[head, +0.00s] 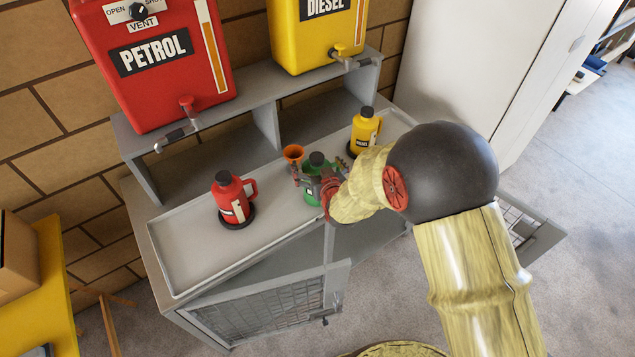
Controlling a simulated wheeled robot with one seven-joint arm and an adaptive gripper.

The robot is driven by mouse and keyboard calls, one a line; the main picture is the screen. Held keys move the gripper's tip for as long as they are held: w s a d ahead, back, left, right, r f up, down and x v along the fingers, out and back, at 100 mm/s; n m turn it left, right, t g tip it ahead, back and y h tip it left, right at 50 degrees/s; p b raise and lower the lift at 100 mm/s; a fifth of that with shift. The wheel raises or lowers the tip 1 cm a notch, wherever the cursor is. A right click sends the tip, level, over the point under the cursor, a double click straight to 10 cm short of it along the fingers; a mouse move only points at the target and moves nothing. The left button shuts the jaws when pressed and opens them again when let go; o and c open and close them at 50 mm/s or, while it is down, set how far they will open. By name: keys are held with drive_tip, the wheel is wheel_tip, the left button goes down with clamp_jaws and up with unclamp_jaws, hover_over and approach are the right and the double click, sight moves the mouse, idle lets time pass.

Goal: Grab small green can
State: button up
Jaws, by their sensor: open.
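The small green can (309,191) with a dark cap stands on the grey tray top (185,256) of the cabinet, near its middle. My gripper (318,179) is at the green can, on its right and front side, and hides part of it. The jaws are open. Whether the fingers touch the can, or lie around it, I cannot tell from this view.
A red can (231,200) stands left of the green can and a yellow can (365,132) behind right. An orange funnel (292,153) is close behind it. A shelf with red petrol (150,60) and yellow diesel (318,35) tanks rises behind. A mesh door (265,303) hangs open in front.

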drive_tip(key=shift+c, duration=1.1)
drive_tip(key=c, duration=1.1)
drive_tip(key=shift+s+f, duration=0.15)
clamp_jaws()
